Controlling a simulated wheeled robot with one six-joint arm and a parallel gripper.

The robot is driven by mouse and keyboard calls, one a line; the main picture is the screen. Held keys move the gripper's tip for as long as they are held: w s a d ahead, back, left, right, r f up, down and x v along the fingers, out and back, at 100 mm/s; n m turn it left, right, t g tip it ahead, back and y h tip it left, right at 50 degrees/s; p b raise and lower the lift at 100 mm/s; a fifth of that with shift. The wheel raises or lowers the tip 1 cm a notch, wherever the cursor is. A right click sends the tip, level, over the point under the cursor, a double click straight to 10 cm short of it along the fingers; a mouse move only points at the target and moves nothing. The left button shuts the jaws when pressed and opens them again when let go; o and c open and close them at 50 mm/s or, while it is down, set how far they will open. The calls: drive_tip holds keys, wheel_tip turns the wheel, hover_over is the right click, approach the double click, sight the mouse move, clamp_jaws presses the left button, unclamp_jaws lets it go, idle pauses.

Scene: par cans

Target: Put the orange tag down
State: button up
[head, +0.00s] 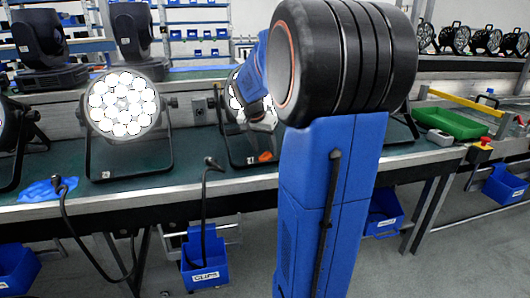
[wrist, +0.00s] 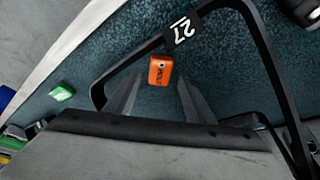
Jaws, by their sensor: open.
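The orange tag (wrist: 160,71) lies on the teal bench mat (wrist: 110,70), inside the black bracket of a par can marked 27. It also shows in the head view (head: 265,156), at the foot of the par can that my arm partly hides. My gripper (wrist: 159,83) is open, with its two fingers spread on either side of the tag in the wrist view. Nothing shows held between them. In the head view, the gripper (head: 264,121) is partly seen just above the tag, with the rest behind my arm.
The par can's black bracket (wrist: 262,50) stands close around the gripper. A lit par can (head: 123,103) is to the left, with a blue cloth (head: 47,190) near the bench edge. A green tray (head: 450,122) and a red stop button (head: 485,142) are at right.

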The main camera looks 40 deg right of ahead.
drive_tip(key=v, duration=0.9)
drive_tip(key=shift+a, duration=0.2)
drive_tip(key=s+a+f+n+t+y, duration=0.15)
drive_tip(key=s+a+n, duration=0.3)
drive_tip(key=a, duration=0.45)
drive_tip(key=s+a+f+n+t, duration=0.1)
drive_tip(key=s+a+f+n, duration=0.3)
drive_tip(key=a, duration=0.6)
drive_tip(key=s+a+f+n+y, duration=0.1)
drive_tip(key=s+a+f+n, duration=0.2)
drive_tip(key=s+a, duration=0.2)
drive_tip(key=s+a+f+n+t+y, duration=0.1)
drive_tip(key=s+a+f+n, duration=0.2)
drive_tip(key=s+a, duration=0.3)
drive_tip(key=shift+s+f+y, duration=0.35)
drive_tip(key=shift+s+f, duration=0.3)
